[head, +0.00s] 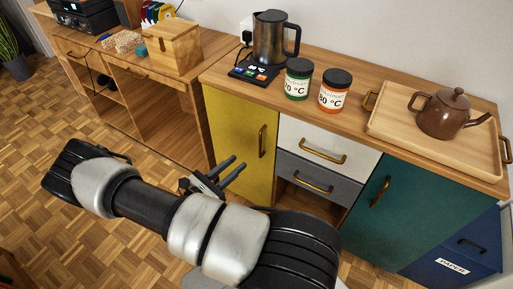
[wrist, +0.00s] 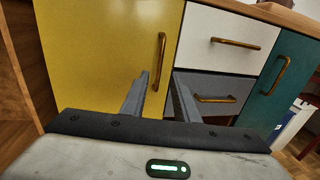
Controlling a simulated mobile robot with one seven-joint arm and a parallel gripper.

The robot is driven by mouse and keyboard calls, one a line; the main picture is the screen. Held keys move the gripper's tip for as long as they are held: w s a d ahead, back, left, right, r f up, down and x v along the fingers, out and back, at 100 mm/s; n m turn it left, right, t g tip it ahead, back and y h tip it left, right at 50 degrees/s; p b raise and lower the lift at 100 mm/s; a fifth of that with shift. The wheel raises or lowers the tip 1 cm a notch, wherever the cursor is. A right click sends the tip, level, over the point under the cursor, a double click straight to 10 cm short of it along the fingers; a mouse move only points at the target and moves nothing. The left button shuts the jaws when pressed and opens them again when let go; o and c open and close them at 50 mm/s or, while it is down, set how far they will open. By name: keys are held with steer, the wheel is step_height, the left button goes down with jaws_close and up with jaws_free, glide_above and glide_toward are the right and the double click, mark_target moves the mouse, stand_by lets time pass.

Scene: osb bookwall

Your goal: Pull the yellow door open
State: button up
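The yellow door (head: 236,142) is the left front of the wooden cabinet and is shut. It fills the left of the wrist view (wrist: 98,55). Its upright brass handle (head: 263,141) is near the door's right edge and also shows in the wrist view (wrist: 160,62). My gripper (head: 238,168) is in front of the yellow door, to the left of the handle and lower than it in the head view. Its two fingers are apart with nothing between them.
Right of the door are a white drawer (head: 318,143), a grey drawer (head: 318,177) and a teal door (head: 372,205), all with brass handles. Jars, a kettle (head: 273,38) and a tray with a teapot (head: 445,113) stand on top. Parquet floor (head: 80,220) is free at left.

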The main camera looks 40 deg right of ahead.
steer(key=w+d+b, duration=0.1)
steer(key=w+d, duration=0.1)
steer(key=d, duration=0.9)
steer(key=shift+w+d, duration=0.15)
jaws_close()
